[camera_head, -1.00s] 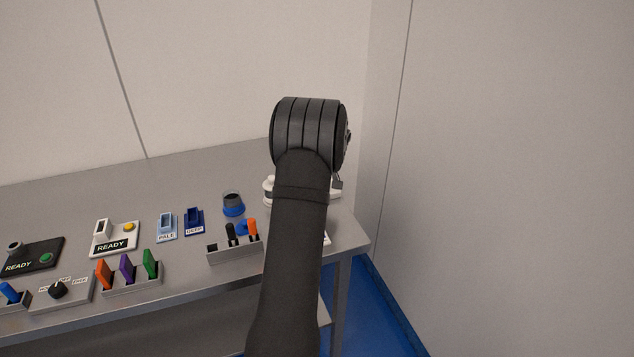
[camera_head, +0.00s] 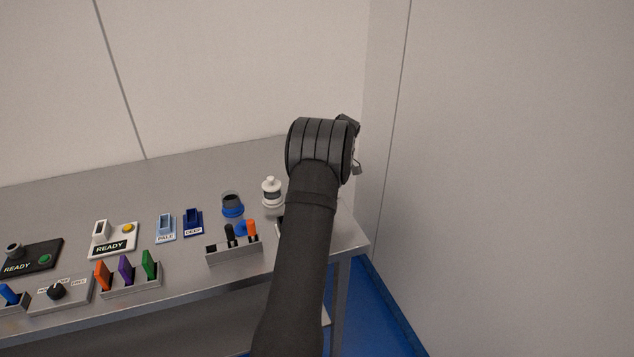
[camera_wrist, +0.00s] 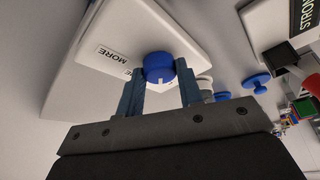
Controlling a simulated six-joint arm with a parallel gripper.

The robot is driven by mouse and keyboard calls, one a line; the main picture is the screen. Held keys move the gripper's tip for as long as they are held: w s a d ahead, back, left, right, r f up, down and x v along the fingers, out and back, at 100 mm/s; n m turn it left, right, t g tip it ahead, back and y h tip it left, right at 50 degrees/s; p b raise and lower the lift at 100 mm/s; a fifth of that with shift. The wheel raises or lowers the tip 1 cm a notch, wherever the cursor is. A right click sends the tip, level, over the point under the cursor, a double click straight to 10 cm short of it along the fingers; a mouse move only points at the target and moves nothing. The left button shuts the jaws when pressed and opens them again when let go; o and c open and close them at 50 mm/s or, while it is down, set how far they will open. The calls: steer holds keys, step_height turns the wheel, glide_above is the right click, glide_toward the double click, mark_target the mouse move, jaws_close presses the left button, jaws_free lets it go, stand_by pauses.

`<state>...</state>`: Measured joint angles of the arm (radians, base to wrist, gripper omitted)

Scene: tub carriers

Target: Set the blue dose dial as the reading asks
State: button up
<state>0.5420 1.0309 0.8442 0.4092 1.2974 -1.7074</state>
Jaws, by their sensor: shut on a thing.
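The blue dose dial (camera_wrist: 158,65) shows in the wrist view on a white panel (camera_wrist: 165,25). It is a round knob with a short white pointer mark on the side facing the camera. A label reading MORE (camera_wrist: 112,54) is to its left, and a second label beside it is mostly hidden. My gripper (camera_wrist: 161,82) has one finger on each side of the dial and is shut on it. In the head view my arm hides the dial and the gripper tips.
In the head view, a white bottle (camera_head: 271,193), a blue-based dark cup (camera_head: 232,204) and a grey rack (camera_head: 235,251) with black and orange handles stand left of my arm. READY units and coloured tabs are further left. The wall is close on the right.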

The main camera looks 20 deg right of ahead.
steer(key=shift+n+g, duration=0.3)
steer(key=shift+n, duration=0.3)
steer(key=o, duration=1)
steer(key=shift+c, duration=0.2)
steer(key=v, duration=1.7)
steer(key=shift+d+r, duration=0.15)
steer(key=x, duration=1.7)
steer(key=shift+f, duration=0.2)
steer(key=shift+r, duration=0.1)
